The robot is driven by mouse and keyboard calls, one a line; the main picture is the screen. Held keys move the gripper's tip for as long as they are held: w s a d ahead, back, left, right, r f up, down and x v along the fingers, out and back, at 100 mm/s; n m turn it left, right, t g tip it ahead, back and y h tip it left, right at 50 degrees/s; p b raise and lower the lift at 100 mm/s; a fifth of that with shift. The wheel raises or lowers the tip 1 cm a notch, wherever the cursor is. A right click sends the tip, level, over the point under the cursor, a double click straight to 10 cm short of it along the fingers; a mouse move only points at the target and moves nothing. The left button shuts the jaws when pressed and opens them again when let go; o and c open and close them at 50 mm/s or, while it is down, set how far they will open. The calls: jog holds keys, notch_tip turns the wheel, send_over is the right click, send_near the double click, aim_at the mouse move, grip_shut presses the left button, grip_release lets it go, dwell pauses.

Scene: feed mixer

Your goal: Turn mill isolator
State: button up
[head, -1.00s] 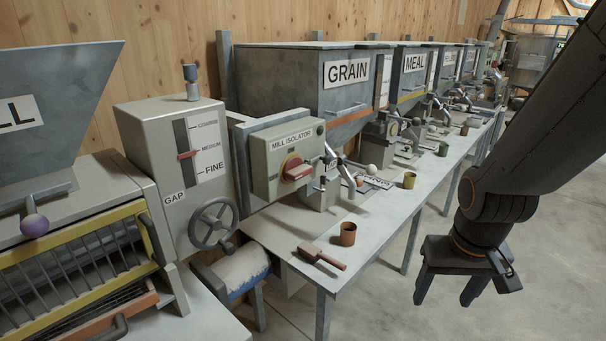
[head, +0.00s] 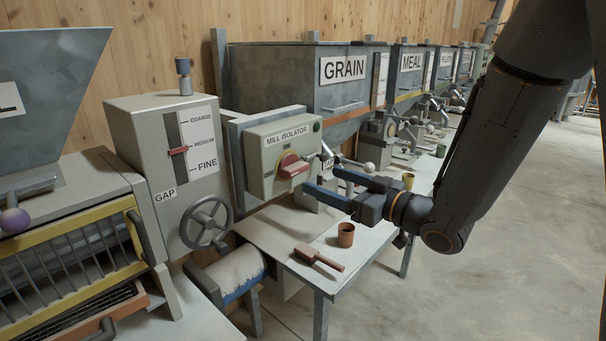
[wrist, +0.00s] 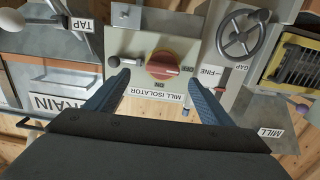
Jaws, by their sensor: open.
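The mill isolator is a pale grey-green box (head: 262,150) on the wall frame, with a red rotary handle (head: 293,168) on a yellow round plate. In the wrist view the red handle (wrist: 168,66) lies between my fingers and ahead of them, with ON and OFF marks on the box (wrist: 140,84). The handle bar lies across, its end towards the OFF mark side. My gripper (head: 318,190) is open and empty, its two blue fingers pointing left towards the box, a little right of and below the handle. It also shows in the wrist view (wrist: 160,85), fingers apart from the handle.
The gap housing (head: 165,150) with its handwheel (head: 206,222) stands left of the isolator. A grain hopper (head: 305,85) is behind. Open floor lies to the right.

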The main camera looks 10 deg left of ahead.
aim_at(300, 170)
jog(key=p+x, duration=0.1)
jog(key=x, duration=0.3)
jog(key=p+x, duration=0.1)
jog(key=x, duration=0.3)
jog(key=shift+s+a+r, duration=0.1)
jog(key=shift+s+r, duration=0.15)
jog(key=c, duration=1)
